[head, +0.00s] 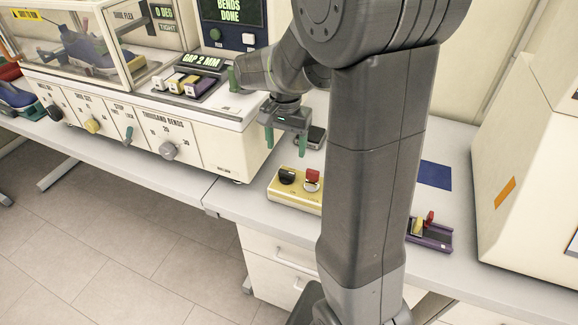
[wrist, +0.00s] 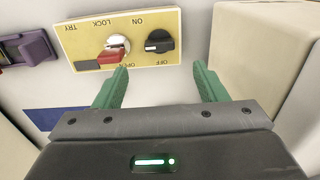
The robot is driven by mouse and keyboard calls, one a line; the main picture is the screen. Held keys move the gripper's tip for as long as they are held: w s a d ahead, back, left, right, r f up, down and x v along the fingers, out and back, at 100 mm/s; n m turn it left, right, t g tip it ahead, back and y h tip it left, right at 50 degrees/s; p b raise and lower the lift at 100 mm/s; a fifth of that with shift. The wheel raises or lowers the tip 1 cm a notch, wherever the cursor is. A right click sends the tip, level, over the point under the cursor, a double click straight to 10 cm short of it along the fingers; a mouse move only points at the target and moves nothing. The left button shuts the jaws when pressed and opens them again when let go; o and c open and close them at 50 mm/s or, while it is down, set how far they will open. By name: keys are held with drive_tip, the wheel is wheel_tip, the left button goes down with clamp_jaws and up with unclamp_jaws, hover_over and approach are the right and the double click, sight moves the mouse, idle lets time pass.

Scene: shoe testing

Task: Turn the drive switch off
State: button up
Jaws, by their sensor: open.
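A yellow switch box (head: 290,200) stands on the white table, with a black knob (head: 287,176) and a red-handled switch (head: 312,178) on top. In the wrist view the black knob (wrist: 160,41) sits between upside-down ON and OFF labels. A pale mark shows on its left side; I cannot tell which label it points to. The red handle (wrist: 108,54) sits beside it, near TRY, LOCK and OPEN labels. My gripper (head: 285,142) is open and empty, green fingers pointing down, above the table near the box. In the wrist view my gripper (wrist: 158,78) is apart from both switches.
A shoe-flexing machine (head: 190,140) with front dials stands left. A white cabinet (head: 525,170) with an orange label stands right. A blue patch (head: 435,175) and a purple tray (head: 432,238) lie on the table. A small dark object (head: 316,135) lies behind my gripper. My arm hides part of the table.

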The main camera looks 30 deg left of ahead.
sight(287, 172)
wheel_tip(287, 172, down, 9)
drive_tip(key=shift+f+p, duration=0.15)
drive_tip(key=shift+p, duration=0.25)
drive_tip(key=shift+c, duration=0.4)
drive_tip(key=c, duration=0.9)
